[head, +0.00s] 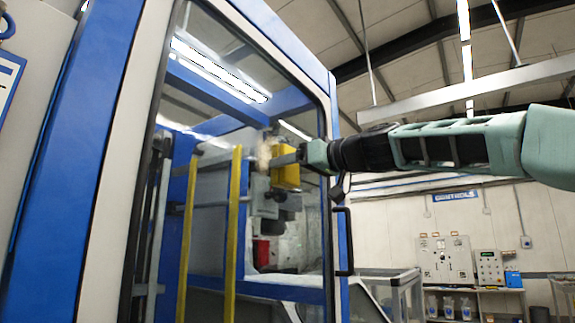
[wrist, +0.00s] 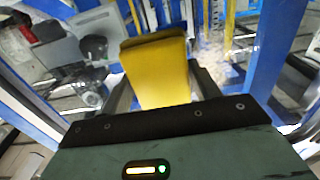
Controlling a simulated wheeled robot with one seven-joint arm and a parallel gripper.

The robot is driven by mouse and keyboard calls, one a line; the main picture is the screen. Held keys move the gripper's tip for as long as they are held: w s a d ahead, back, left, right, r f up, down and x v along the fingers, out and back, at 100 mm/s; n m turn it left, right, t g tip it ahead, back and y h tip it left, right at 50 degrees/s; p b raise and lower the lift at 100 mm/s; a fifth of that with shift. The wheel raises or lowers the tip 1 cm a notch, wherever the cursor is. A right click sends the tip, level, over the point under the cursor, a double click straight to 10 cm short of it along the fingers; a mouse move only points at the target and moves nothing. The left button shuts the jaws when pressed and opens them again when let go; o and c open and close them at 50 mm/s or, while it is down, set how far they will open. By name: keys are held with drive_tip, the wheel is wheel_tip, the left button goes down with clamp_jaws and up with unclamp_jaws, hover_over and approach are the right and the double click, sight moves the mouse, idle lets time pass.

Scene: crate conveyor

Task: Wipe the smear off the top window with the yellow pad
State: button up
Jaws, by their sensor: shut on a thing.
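The top window (head: 230,65) is a tall glass pane in a blue and white frame, seen at an angle in the head view. A pale brownish smear (head: 264,156) shows on the glass just left of the pad. My gripper (head: 285,160) is shut on the yellow pad (head: 287,176) and holds it at the pane; I cannot tell whether pad and glass touch. In the wrist view the yellow pad (wrist: 158,72) sits between the two dark fingers, and part of a whitish smear (wrist: 207,55) shows to its right.
A black door handle (head: 344,242) stands out at the frame's right edge, below my arm. Yellow upright bars (head: 233,230) and machine parts show through the glass. Control boxes (head: 446,260) and a shelf are on the far wall at right.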

sight(260, 150)
drive_tip(key=shift+w+d, duration=0.75)
drive_tip(key=shift+w, duration=0.2)
drive_tip(key=shift+s+a+b, duration=0.6)
drive_tip(key=shift+s+a, duration=0.55)
drive_tip(key=shift+s, duration=0.3)
drive_tip(key=shift+s+a+b, duration=0.55)
drive_tip(key=shift+s+a, duration=0.6)
drive_tip(key=shift+s, duration=0.25)
drive_tip(key=shift+s+a+b, duration=0.6)
drive_tip(key=shift+s+a, duration=0.55)
drive_tip(key=shift+s, duration=0.3)
drive_tip(key=shift+s+r+p, duration=0.1)
drive_tip(key=shift+r+p, duration=1.05)
drive_tip(key=shift+r, duration=0.3)
drive_tip(key=shift+w+d+f, duration=0.2)
drive_tip(key=shift+w+d, duration=0.45)
drive_tip(key=shift+w, duration=0.2)
drive_tip(key=shift+w+d+p, duration=0.15)
drive_tip(key=shift+w+d, duration=0.8)
drive_tip(key=shift+w, duration=0.25)
drive_tip(key=shift+w+d+p, duration=0.2)
drive_tip(key=shift+w+d, duration=0.7)
drive_tip(key=shift+w, duration=0.3)
drive_tip(key=shift+w+d+p, duration=0.15)
drive_tip(key=shift+w+d, duration=0.8)
drive_tip(key=shift+w, duration=0.25)
drive_tip(key=shift+r, duration=0.1)
